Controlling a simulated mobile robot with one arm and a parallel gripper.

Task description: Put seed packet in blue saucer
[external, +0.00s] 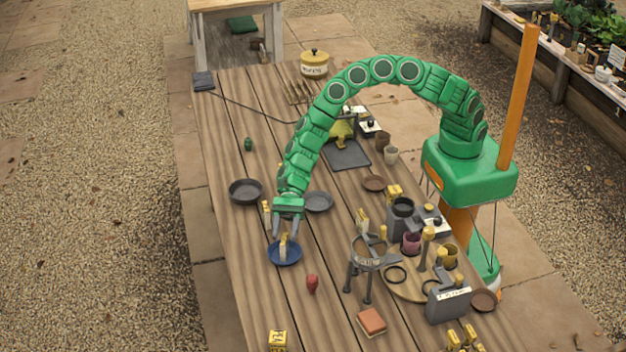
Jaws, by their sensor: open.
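The blue saucer (293,257) sits on the wooden table, left of the middle. A small pale and yellow upright piece, seemingly the seed packet (283,247), stands in the saucer; it is too small to read. My gripper (286,228) points down just above it, with its fingers apart. I cannot tell whether a finger touches the piece. A similar yellow and pale piece (266,212) is at the left of my gripper.
Two dark grey dishes (246,191) (319,202) lie behind the saucer. A red object (312,285) stands in front, with a grey tripod stand (367,255) to the right. Pots and dark containers crowd the right side. The table's left front is mostly clear.

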